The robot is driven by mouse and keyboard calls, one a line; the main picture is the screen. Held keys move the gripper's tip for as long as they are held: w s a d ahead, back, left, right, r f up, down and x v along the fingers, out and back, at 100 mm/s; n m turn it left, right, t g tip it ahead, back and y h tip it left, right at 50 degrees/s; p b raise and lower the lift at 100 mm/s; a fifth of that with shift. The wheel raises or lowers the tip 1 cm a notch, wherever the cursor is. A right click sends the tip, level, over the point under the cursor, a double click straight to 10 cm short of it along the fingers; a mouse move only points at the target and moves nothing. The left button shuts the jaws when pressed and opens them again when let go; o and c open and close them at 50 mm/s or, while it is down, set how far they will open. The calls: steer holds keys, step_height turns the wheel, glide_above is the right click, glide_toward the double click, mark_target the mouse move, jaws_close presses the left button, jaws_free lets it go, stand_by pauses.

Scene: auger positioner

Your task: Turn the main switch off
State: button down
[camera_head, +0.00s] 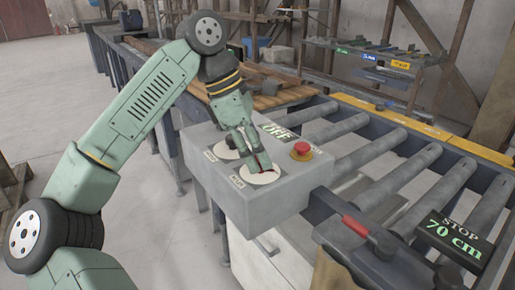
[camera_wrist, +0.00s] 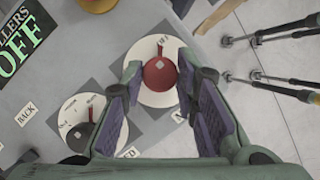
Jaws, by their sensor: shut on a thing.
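The main switch is a red rotary knob (camera_wrist: 160,74) on a white round dial (camera_wrist: 147,52), on top of a grey control box (camera_head: 262,206). In the head view my gripper (camera_head: 256,161) hides most of the knob; a bit of red shows at the fingertips.
A second dial with a dark knob (camera_wrist: 79,136) sits beside it. A red emergency button (camera_head: 301,149) on a yellow base and a "ROLLERS OFF" display (camera_head: 279,132) are close by. A roller conveyor (camera_head: 375,155) and a "STOP 70 cm" display (camera_head: 454,237) lie to the right.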

steer(key=shift+m+g, duration=0.3)
steer(key=shift+m, duration=0.3)
steer(key=c, duration=1.3)
jaws_free()
steer(key=shift+r, duration=0.1)
steer(key=v, duration=1.1)
steer(key=shift+r, duration=0.4)
steer(key=shift+a, duration=0.1)
